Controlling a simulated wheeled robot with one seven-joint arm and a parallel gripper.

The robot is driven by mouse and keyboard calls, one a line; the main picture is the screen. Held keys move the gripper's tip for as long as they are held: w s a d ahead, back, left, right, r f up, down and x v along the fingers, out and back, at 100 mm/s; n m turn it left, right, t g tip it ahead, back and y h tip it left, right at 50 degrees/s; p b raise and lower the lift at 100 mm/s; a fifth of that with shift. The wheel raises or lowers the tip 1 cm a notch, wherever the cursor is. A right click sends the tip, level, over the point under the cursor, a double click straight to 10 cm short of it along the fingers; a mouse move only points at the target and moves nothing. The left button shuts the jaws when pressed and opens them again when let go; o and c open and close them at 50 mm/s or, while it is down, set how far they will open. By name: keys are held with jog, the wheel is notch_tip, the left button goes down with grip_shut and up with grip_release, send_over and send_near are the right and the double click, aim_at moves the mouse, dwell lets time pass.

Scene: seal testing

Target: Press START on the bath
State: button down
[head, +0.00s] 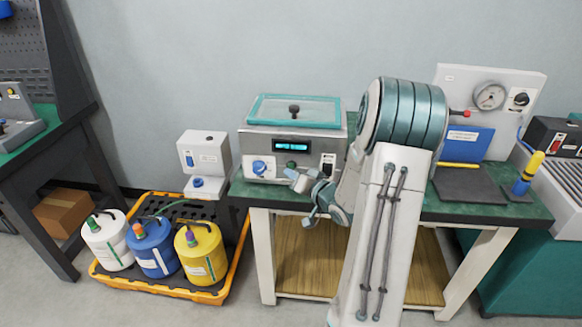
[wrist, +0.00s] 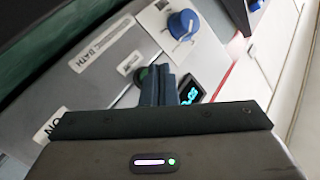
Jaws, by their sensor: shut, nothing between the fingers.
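The bath (head: 270,138) is a steel box with a teal-rimmed lid and a lit blue display on the green bench. Its front panel carries a blue knob (head: 259,168), a green button (head: 291,164) and a switch plate (head: 327,166). My gripper (head: 289,173) is just in front of the panel, near the green button. In the wrist view my gripper (wrist: 169,72) is shut and empty, with its fingertips over the panel beside the green button (wrist: 143,77). The fingers partly hide that button. I cannot tell whether they touch it. The display (wrist: 190,92) shows right of the fingers.
A white dispenser box (head: 204,153) stands left of the bench. Below it, several jugs sit in a yellow spill tray (head: 158,286). A gauge panel (head: 510,84), a dark mat (head: 468,184) and a yellow-and-blue tool (head: 528,174) are on the right.

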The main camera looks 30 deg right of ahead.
jog(key=shift+w+d, duration=0.1)
jog(key=shift+w+d, duration=0.15)
jog(key=shift+w, duration=0.1)
jog(key=shift+w+d, duration=0.2)
jog(key=shift+w, duration=0.1)
dwell(0.8)
jog(key=shift+s+a, duration=0.1)
jog(key=shift+s, duration=0.05)
dwell(0.3)
jog(key=shift+s+a, duration=0.35)
jog(key=shift+s, duration=0.15)
jog(key=s+a, duration=0.2)
jog(key=s, duration=0.2)
jog(key=shift+s+a, duration=0.1)
jog(key=shift+a, duration=0.3)
dwell(0.7)
